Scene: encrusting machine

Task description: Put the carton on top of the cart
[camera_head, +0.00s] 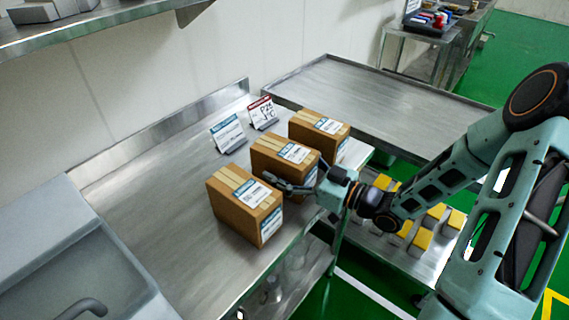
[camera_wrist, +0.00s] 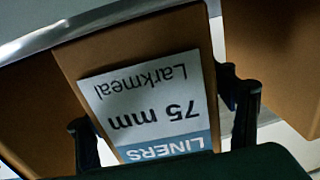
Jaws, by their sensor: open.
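Three brown cartons stand in a row on the steel table: a near one (camera_head: 245,203), a middle one (camera_head: 272,144) and a far one (camera_head: 319,131). My gripper (camera_head: 293,178) is open at the front of the middle carton. In the wrist view, my gripper (camera_wrist: 165,120) has one finger on each side of a carton (camera_wrist: 140,50) labelled "Larkmeal 75 mm LINERS". Contact with its sides cannot be told. The cart (camera_head: 372,98) has a bare, rimmed steel top and stands to the right, behind the table.
Two sign cards, one blue (camera_head: 228,133) and one red (camera_head: 262,113), stand behind the cartons. Yellow-topped items (camera_head: 422,240) sit on a lower surface at right. A sink (camera_head: 75,265) is at left. Neighbouring cartons stand close to the gripper's fingers. A shelf (camera_head: 100,22) hangs above.

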